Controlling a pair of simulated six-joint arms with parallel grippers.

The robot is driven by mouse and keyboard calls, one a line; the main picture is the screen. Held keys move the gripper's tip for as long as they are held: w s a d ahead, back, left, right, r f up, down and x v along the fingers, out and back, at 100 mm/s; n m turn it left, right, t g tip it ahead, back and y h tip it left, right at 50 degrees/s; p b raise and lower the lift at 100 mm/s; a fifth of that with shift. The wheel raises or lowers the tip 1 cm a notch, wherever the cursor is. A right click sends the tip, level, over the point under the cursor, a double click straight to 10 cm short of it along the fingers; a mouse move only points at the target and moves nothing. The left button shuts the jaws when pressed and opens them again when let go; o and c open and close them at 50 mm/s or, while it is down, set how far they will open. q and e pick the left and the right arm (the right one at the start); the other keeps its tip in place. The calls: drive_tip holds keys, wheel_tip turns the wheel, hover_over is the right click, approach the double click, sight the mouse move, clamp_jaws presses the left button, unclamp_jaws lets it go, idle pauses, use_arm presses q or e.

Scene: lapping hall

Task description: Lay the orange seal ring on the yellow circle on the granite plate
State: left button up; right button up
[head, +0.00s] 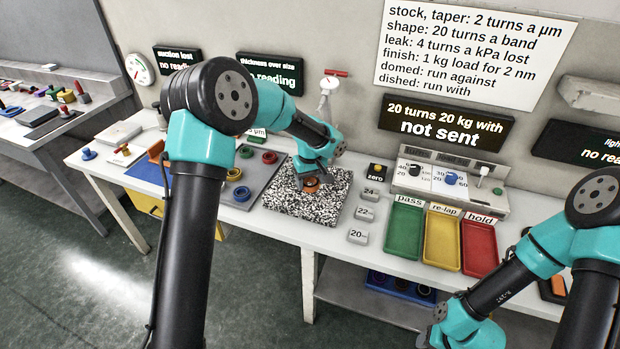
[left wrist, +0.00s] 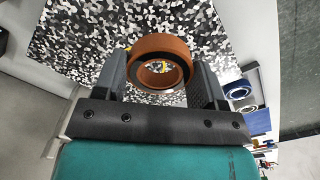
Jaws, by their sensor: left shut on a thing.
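The orange seal ring (head: 311,184) is between the fingers of my left gripper (head: 311,188), over the granite plate (head: 300,211), which is speckled black and white. In the left wrist view the ring (left wrist: 166,47) sits between the two grey fingers (left wrist: 163,80), which are shut on it. Its gap to the plate (left wrist: 90,35) is hard to judge.

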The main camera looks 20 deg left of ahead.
sight(310, 178)
use_arm(q)
drive_tip(key=w, duration=0.1)
drive_tip(key=w+a, duration=0.1)
drive_tip(key=w, duration=0.2)
drive_tip(key=shift+w+a+f, duration=0.25)
drive_tip(key=shift+w, duration=0.1)
drive_tip(key=shift+w, duration=0.15)
drive_tip(key=shift+w+a+f, duration=0.15)
drive_tip(key=shift+w+f, duration=0.05)
drive_tip(key=shift+f, duration=1.55)
drive_tip(key=shift+f, duration=0.2)
drive_tip(key=o, duration=0.9)
drive_tip(key=shift+o, duration=0.2)
drive_tip(key=shift+r, duration=0.1)
